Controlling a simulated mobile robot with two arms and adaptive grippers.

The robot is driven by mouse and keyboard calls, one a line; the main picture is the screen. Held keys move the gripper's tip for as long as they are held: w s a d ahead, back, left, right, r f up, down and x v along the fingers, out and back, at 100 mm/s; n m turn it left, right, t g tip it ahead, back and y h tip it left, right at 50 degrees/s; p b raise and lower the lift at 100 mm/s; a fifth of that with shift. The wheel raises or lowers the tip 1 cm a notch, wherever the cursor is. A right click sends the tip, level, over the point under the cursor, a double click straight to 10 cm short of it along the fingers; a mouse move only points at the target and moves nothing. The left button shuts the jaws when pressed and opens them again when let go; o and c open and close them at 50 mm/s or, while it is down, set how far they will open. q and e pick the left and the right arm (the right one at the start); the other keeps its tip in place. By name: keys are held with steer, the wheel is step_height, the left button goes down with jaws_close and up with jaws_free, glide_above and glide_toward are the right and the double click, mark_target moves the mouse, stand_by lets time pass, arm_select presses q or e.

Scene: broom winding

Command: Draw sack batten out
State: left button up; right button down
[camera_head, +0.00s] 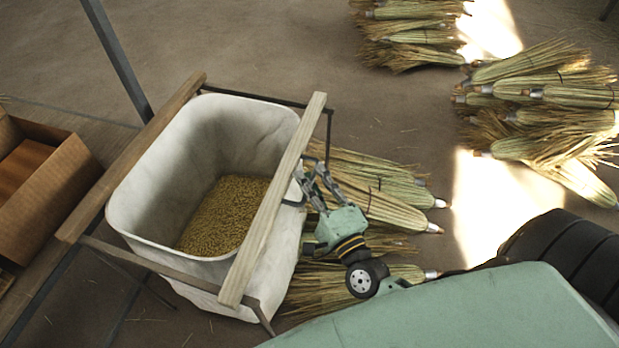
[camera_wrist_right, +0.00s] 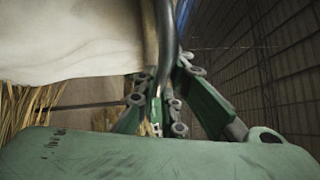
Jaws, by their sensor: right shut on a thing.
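The white sack (camera_head: 125,205) hangs open in a metal frame, with yellowish pellets (camera_head: 222,215) inside. One wooden batten (camera_head: 135,155) lies along its left side. A paler batten (camera_head: 272,205) runs slantwise along its right side, its near end over the front rail. In the right wrist view the gripper (camera_wrist_right: 160,105) is close beside the white cloth (camera_wrist_right: 70,40), with a dark bar (camera_wrist_right: 166,45) in front; the grip itself is partly hidden. My left gripper is not in view.
Broom heads (camera_head: 385,205) lie on the floor right of the sack, under my right arm. More broom bundles (camera_head: 545,90) are stacked at the upper right. A cardboard box (camera_head: 50,195) stands at the left. Floor behind the sack is clear.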

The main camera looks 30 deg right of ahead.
steer(key=c, duration=1.8)
jaws_free()
steer(key=shift+c, duration=0.2)
steer(key=s+f, duration=0.1)
steer(key=s, duration=1.1)
steer(key=shift+f, duration=0.35)
steer(key=shift+a, duration=0.15)
